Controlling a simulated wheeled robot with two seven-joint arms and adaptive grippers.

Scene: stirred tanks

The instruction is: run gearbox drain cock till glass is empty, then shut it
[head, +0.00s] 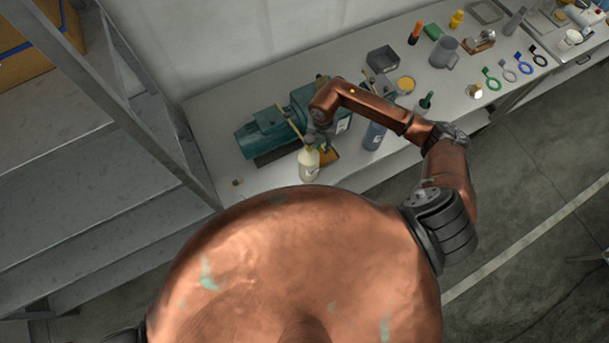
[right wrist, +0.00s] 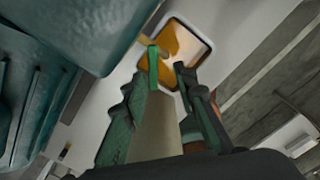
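The gearbox (head: 270,130) is a teal unit lying on the bench in the head view; its teal body (right wrist: 75,30) fills the upper left of the right wrist view. My right gripper (head: 318,138) is at the gearbox's right end, above an amber tray (head: 331,157). In the right wrist view my right gripper (right wrist: 160,78) has its fingers apart. A bright green lever-like piece (right wrist: 153,62) shows by the left finger, with a gap to the right finger. I cannot tell whether it is touched. The tray (right wrist: 205,47) holds amber liquid below. The sight glass is not discernible. My left gripper is out of view.
A cream bottle (head: 308,164) stands at the bench's front edge, close to my right gripper. A dark blue container (head: 375,136) stands to the right. A grey bin (head: 382,59), a jug (head: 443,52) and several coloured rings lie farther right. Metal shelving stands at the left.

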